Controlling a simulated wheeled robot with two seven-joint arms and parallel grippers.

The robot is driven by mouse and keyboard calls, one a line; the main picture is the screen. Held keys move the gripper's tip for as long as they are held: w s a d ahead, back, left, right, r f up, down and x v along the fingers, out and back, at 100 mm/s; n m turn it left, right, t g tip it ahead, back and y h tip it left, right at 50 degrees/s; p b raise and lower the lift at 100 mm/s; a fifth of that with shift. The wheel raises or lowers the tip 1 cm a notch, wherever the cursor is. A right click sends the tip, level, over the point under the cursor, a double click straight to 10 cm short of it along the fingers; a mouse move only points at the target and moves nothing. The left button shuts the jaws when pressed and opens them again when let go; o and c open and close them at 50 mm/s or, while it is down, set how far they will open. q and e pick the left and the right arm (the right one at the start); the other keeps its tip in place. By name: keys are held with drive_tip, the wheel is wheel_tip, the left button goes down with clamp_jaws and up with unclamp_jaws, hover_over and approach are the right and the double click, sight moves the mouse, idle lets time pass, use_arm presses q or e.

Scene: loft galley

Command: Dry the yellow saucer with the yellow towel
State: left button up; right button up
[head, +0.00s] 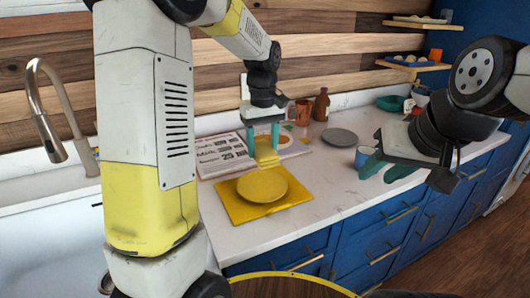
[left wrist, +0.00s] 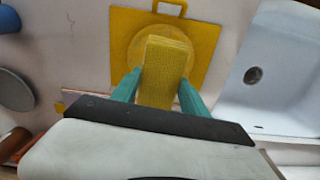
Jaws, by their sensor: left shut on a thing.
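The yellow saucer (head: 262,187) lies on a yellow board (head: 233,208) on the white counter. In the left wrist view the saucer (left wrist: 137,48) shows partly behind the towel. My left gripper (head: 263,139) is shut on the yellow towel (head: 267,157), a folded textured pad that hangs down at the saucer's far edge. The towel (left wrist: 165,72) sits between the teal fingers in the left wrist view and overlaps the saucer. I cannot tell whether it touches the saucer. My right gripper (head: 387,170) is open and empty, to the right over the counter's front.
A newspaper (head: 217,156) lies behind the board. A grey plate (head: 340,137), blue cup (head: 361,158), copper mug (head: 301,112) and brown bottle (head: 321,105) stand right and behind. The sink (left wrist: 275,75) with its tap (head: 47,110) is left in the head view.

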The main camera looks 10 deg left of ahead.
use_arm(q)
drive_tip(key=shift+a+f, duration=0.1)
drive_tip(key=shift+a, duration=0.05)
drive_tip(key=shift+f, duration=2.35)
drive_tip(key=shift+w+a, duration=0.1)
